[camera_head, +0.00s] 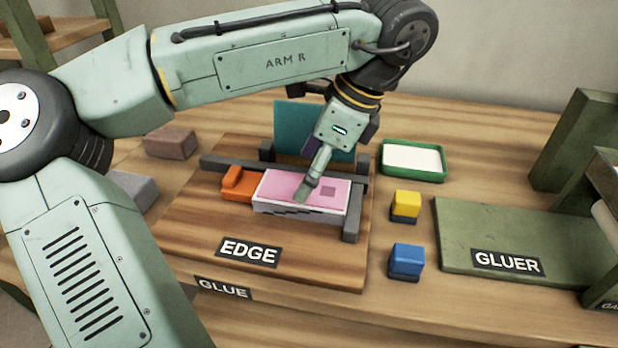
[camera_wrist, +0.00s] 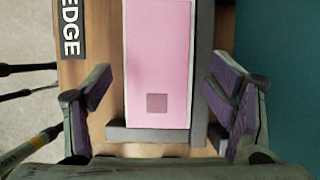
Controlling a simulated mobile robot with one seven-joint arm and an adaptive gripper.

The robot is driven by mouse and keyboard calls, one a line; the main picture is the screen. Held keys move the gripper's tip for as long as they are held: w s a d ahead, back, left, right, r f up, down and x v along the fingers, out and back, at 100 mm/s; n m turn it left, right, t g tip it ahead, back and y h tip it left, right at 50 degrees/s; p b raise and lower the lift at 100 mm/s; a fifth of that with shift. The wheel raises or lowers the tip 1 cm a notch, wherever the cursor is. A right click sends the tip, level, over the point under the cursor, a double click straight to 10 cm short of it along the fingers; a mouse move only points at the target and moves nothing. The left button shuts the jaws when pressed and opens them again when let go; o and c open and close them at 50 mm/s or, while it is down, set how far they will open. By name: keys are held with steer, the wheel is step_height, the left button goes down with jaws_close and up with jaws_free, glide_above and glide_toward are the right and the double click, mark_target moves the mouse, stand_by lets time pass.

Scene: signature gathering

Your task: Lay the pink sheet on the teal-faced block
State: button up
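The pink sheet (camera_head: 325,186), with a small darker square near one end, lies flat on top of a pale block (camera_head: 300,211) with dark stepped marks on its side. It fills the middle of the wrist view (camera_wrist: 158,55). My gripper (camera_head: 308,172) is above it; in the wrist view its purple-padded fingers (camera_wrist: 160,95) are wide apart, one on each side of the sheet, with nothing between them gripped. A teal panel (camera_head: 292,122) stands upright behind my gripper and shows at the right of the wrist view (camera_wrist: 285,55). I cannot tell whether it belongs to a block.
Grey rails (camera_head: 352,215) and an orange piece (camera_head: 237,184) border the pale block on the EDGE board (camera_head: 200,235). A green tray (camera_head: 443,165), yellow block (camera_head: 405,203), blue block (camera_head: 406,258) and the GLUER base (camera_head: 465,215) stand to the right.

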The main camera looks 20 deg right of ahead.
steer(key=p+v, duration=0.7)
steer(key=v, duration=0.4)
